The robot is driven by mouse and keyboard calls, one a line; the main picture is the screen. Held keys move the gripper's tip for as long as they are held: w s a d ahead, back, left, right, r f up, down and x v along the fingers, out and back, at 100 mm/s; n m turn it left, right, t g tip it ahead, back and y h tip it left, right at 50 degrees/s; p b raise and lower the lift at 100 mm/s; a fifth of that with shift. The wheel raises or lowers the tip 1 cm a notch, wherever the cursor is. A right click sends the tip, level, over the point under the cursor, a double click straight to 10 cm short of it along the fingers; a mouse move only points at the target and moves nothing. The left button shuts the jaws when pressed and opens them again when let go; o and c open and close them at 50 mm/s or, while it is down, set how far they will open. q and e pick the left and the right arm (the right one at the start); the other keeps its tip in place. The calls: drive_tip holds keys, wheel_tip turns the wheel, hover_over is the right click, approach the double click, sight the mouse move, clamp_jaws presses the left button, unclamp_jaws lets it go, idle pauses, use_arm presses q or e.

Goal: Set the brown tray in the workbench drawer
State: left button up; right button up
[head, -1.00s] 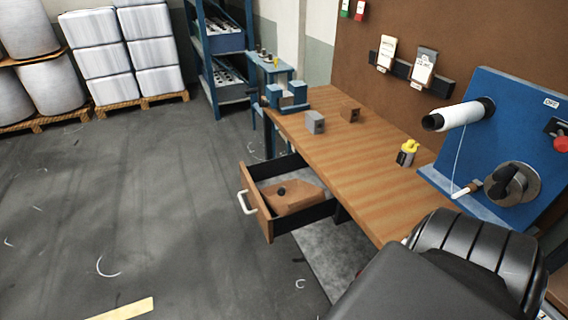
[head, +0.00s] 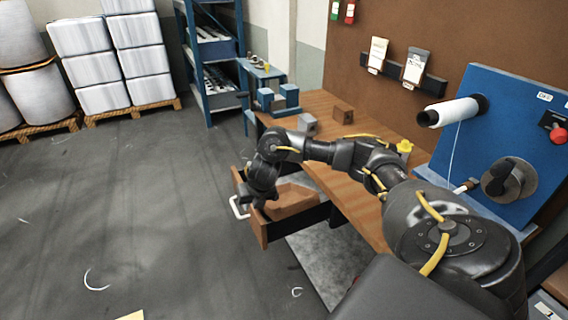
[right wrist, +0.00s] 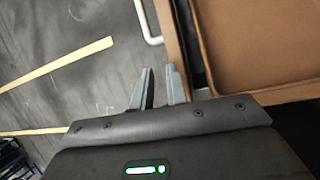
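The brown tray (head: 293,200) lies inside the open workbench drawer (head: 290,222), partly hidden by my right arm in the head view. Its flat brown surface and rim fill the upper right of the right wrist view (right wrist: 265,45). I cannot tell whether it lies fully flat. My right gripper (head: 246,203) is over the drawer's front end, close to the front panel and its white handle (head: 238,208). In the right wrist view its two grey fingers (right wrist: 160,72) are apart with nothing between them, beside the drawer front (right wrist: 174,35). My left gripper is not in view.
The wooden workbench top (head: 330,180) carries a grey block (head: 307,123), a brown block (head: 343,113) and a yellow-topped bottle (head: 404,146). A blue loom panel (head: 510,130) stands at the right. The floor (head: 130,220) left of the drawer is clear.

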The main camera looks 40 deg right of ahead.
drive_tip(key=shift+n+h, duration=0.6)
drive_tip(key=shift+h, duration=0.1)
drive_tip(key=d+r, duration=0.1)
drive_tip(key=s+d+r, duration=0.1)
drive_tip(key=d, duration=0.1)
drive_tip(key=d+r, duration=0.1)
drive_tip(key=d, duration=0.1)
drive_tip(key=shift+s+d+r, duration=0.15)
drive_tip(key=shift+d+r, duration=0.1)
drive_tip(key=shift+r, duration=0.15)
drive_tip(key=b+x, duration=0.2)
drive_tip(key=x, duration=0.2)
drive_tip(key=shift+a+f+b, duration=0.1)
drive_tip(key=shift+f+b, duration=0.25)
drive_tip(key=shift+w+f, duration=0.3)
drive_tip(key=shift+f, duration=0.15)
drive_tip(key=b+x, duration=0.2)
drive_tip(key=x, duration=0.3)
drive_tip(key=shift+s+f, duration=0.1)
drive_tip(key=shift+f, duration=0.1)
drive_tip(key=shift+r, duration=0.1)
drive_tip(key=shift+c, duration=0.2)
clamp_jaws()
